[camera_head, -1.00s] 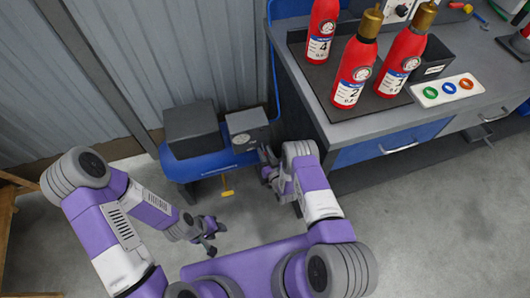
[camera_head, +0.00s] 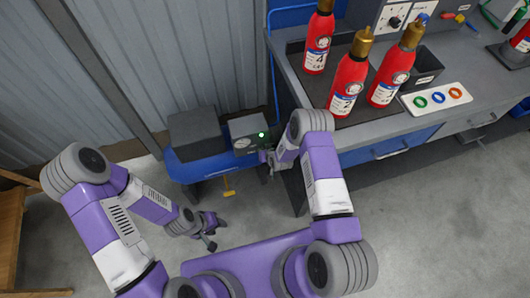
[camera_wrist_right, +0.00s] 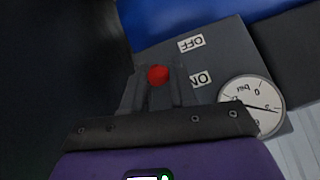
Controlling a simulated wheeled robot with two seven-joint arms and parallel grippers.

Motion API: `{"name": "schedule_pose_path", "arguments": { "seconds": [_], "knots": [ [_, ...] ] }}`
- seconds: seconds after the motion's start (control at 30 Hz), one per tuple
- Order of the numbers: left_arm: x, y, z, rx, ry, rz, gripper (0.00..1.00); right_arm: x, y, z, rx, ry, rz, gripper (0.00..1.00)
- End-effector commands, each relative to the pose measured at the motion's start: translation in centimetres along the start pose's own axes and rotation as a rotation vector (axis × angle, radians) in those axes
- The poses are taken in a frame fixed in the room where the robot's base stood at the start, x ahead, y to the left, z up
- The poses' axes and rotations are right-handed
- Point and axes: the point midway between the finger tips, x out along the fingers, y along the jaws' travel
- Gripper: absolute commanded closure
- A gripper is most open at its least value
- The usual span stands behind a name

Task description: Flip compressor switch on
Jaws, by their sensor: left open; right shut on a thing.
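The blue compressor (camera_head: 205,166) stands on the floor against the corrugated wall. In the right wrist view the box carries an OFF label (camera_wrist_right: 191,44), an ON label (camera_wrist_right: 201,78) and a round pressure gauge (camera_wrist_right: 252,106). The red switch tip (camera_wrist_right: 158,74) lies between my right gripper's fingers, level with the ON label. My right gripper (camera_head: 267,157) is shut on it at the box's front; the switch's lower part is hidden. My left gripper (camera_head: 211,231) is open and empty, low over the floor.
A workbench (camera_head: 376,134) stands right of the compressor, close to my right arm. It bears several red extinguishers (camera_head: 348,86), a dark bin (camera_head: 421,72) and a white plate with coloured rings (camera_head: 437,98). A wooden piece (camera_head: 10,235) stands at far left. The front floor is clear.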

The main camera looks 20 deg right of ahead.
Motion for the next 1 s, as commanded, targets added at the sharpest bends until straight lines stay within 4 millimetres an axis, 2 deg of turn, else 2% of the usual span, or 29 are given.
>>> {"name": "schedule_pose_path", "arguments": {
  "seconds": [0.4,0.97,1.0],
  "knots": [
    [0.46,-0.18,-0.01,0.0,0.0,0.0,0.57,-0.16,-0.16,-0.75,0.018,-0.186,0.032,1.0],
    [0.5,-0.18,-0.01,0.0,0.0,0.0,0.57,-0.19,-0.2,-0.87,0.021,-0.214,0.036,1.0],
    [0.5,-0.18,-0.01,0.0,0.0,0.0,0.57,-0.19,-0.2,-0.87,0.021,-0.213,0.036,0.69]
  ]
}}
